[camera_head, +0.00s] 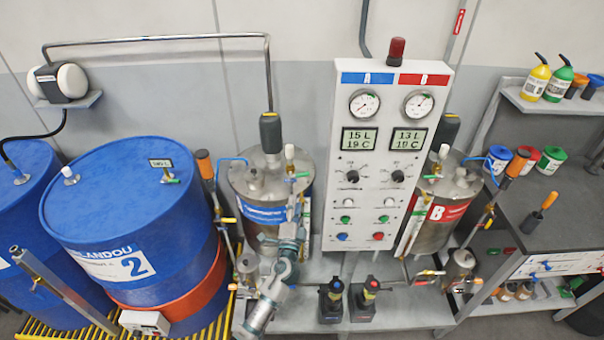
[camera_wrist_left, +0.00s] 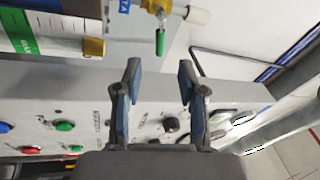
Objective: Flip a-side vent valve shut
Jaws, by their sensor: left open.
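The A-side tank (camera_head: 240,182) is a steel drum with a blue label, left of the control panel. On its top is a small valve with a green handle (camera_head: 299,175). In the left wrist view, a valve with a yellow body (camera_wrist_left: 154,5) and a green handle (camera_wrist_left: 160,42) is at the top centre, beside a blue tag. The handle points down the picture, toward the gap between my fingers. In the head view, my left gripper (camera_head: 295,222) is in front of the tank's right side. My right gripper is not in view.
The white control panel (camera_head: 385,210) with gauges and knobs stands close to the right of my left gripper. The B-side tank (camera_head: 425,225) is beyond it. A blue drum (camera_head: 130,215) stands at left.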

